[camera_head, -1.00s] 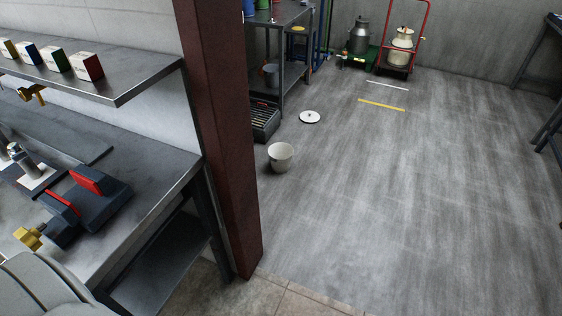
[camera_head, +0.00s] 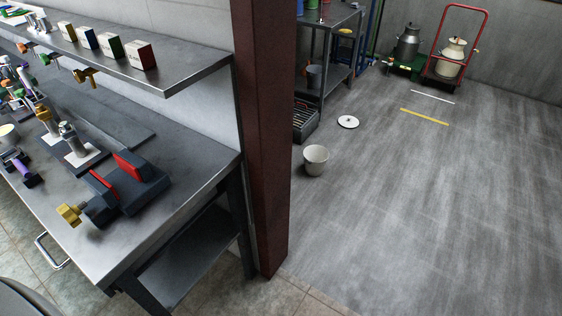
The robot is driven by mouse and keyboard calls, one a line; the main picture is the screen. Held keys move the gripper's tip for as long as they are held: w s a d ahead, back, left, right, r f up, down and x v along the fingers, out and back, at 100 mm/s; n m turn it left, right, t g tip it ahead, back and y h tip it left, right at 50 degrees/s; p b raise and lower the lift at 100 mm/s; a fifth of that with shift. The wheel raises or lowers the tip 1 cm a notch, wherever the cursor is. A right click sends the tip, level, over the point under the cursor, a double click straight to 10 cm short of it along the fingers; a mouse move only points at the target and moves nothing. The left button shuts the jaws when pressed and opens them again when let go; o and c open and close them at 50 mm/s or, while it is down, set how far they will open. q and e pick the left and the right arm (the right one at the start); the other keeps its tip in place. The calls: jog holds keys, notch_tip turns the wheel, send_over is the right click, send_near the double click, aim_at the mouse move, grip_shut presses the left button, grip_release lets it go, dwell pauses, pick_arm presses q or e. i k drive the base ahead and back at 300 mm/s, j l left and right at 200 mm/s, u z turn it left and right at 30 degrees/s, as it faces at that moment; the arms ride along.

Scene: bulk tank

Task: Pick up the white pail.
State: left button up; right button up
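The white pail (camera_head: 315,161) stands upright on the grey floor just past the dark red post, right of it in the head view. It looks open at the top, and its inside is too small to make out. A round white lid-like disc (camera_head: 348,122) lies flat on the floor behind it. Neither of my grippers shows in the head view, so nothing is seen touching the pail.
A dark red post (camera_head: 262,150) stands between the steel workbench (camera_head: 190,205), which bears a vise (camera_head: 125,190), and the pail. A dark shelf rack (camera_head: 327,60) and a crate (camera_head: 305,124) are behind the pail. Floor right is clear.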

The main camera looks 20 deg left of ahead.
aim_at(315, 157)
jog(key=i+l+u, duration=0.1)
jog(key=i+u, duration=0.25)
jog(key=i+l+u, duration=0.85)
jog(key=i+l, duration=0.6)
jog(key=i+l+u, duration=0.1)
jog(key=i+l, duration=0.6)
jog(key=l, duration=0.25)
